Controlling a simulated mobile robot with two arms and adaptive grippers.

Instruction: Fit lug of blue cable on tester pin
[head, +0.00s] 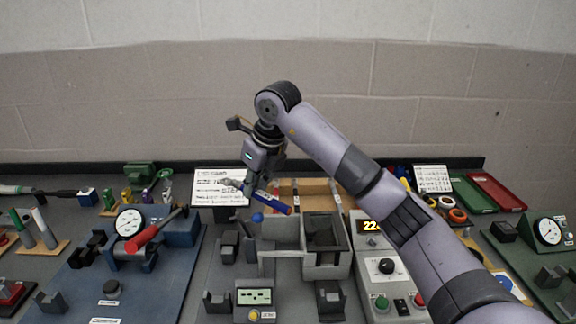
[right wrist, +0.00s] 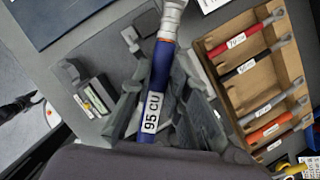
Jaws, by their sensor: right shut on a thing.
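My right gripper (head: 259,186) is shut on the blue cable (head: 272,203), above the middle of the bench. In the right wrist view the blue cable (right wrist: 158,85) carries a white "95 CU" label and lies between the fingers. Its silver lug (right wrist: 173,12) points to the top of that view, clear of the fingers. I cannot make out the tester pin for certain in either view. My left gripper is not in view.
A wooden rack (right wrist: 238,108) holds several labelled cables. A grey open box (head: 325,262) and a unit with a green display (head: 254,297) stand below the gripper.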

